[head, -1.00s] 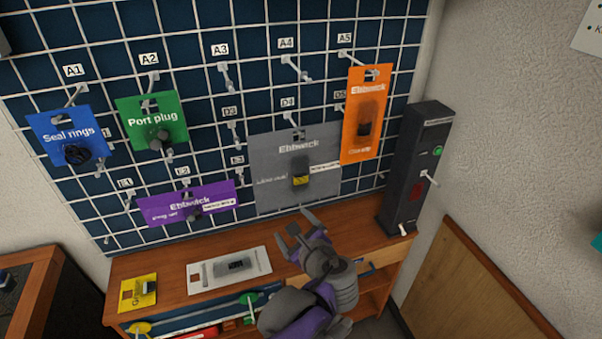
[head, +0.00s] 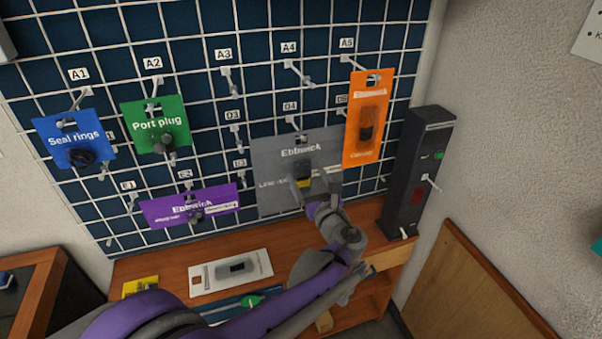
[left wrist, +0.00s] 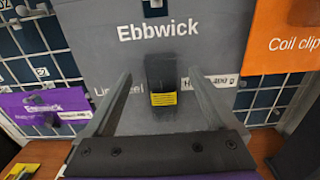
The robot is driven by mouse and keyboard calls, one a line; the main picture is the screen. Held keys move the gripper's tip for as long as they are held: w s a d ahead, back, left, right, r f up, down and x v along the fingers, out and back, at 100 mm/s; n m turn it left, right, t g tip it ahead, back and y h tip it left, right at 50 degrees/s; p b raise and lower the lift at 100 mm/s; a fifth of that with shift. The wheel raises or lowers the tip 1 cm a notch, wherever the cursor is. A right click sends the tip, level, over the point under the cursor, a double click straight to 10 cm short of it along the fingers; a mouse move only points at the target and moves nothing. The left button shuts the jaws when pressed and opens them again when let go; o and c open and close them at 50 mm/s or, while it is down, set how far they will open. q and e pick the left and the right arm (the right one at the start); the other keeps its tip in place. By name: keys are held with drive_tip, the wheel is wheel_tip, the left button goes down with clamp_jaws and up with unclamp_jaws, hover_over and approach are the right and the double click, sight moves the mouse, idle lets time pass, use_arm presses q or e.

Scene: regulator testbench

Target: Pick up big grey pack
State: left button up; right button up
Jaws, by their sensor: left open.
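The big grey pack (head: 272,176) hangs on the pegboard at the peg labelled D4, and "Ebbwick" is printed on it. It carries a dark block with a yellow label. In the left wrist view the grey pack (left wrist: 203,55) fills the middle. My left gripper (head: 302,188) is in front of the pack's lower part. In the left wrist view the open fingers of my left gripper (left wrist: 160,92) stand on either side of the dark block. I cannot tell whether they touch the pack. My right gripper is not in view.
An orange pack (head: 368,120) hangs close on the right, and a purple pack (head: 190,206) hangs lower left. Blue (head: 75,140) and green (head: 155,126) packs hang farther left. A dark upright device (head: 418,170) stands right on the wooden bench (head: 175,266). A white pack (head: 230,271) lies on the bench.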

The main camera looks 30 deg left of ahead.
use_arm(q)
drive_tip(key=x, duration=0.2)
drive_tip(key=shift+w+a, duration=0.2)
drive_tip(key=shift+w, duration=0.1)
drive_tip(key=shift+s, duration=0.1)
drive_tip(key=shift+c, duration=1)
clamp_jaws()
